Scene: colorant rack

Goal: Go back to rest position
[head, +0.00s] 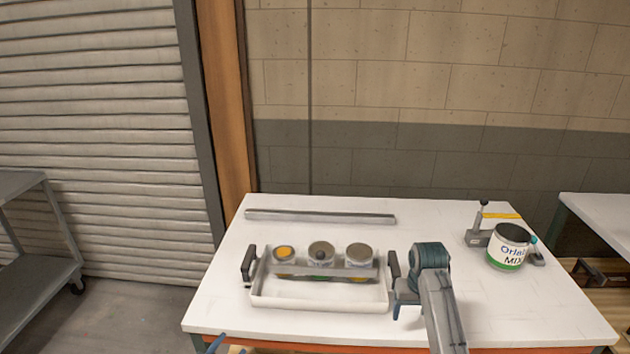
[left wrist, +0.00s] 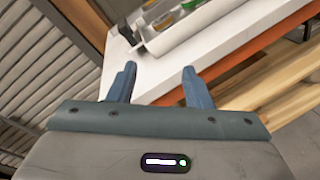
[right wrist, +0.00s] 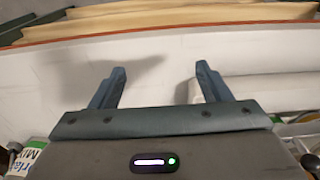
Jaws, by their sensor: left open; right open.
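My left gripper (left wrist: 160,85) is open and empty in the left wrist view, its fingers in front of the table's edge. In the head view only its blue fingertips (head: 222,343) show at the bottom edge, left of centre. My right gripper (right wrist: 154,88) is open with nothing between its fingers in the right wrist view. In the head view it (head: 405,300) hangs over the white table, just right of the tray. The white tray (head: 318,302) with black handles holds a rack with three round-topped containers, one with an orange top (head: 285,252).
A white can (head: 507,256) labelled "MIX" stands at the table's right beside a small clamp-like stand (head: 478,237). A grey bar (head: 320,216) lies along the back of the table. A grey cart (head: 30,260) stands at far left. The table's right front is clear.

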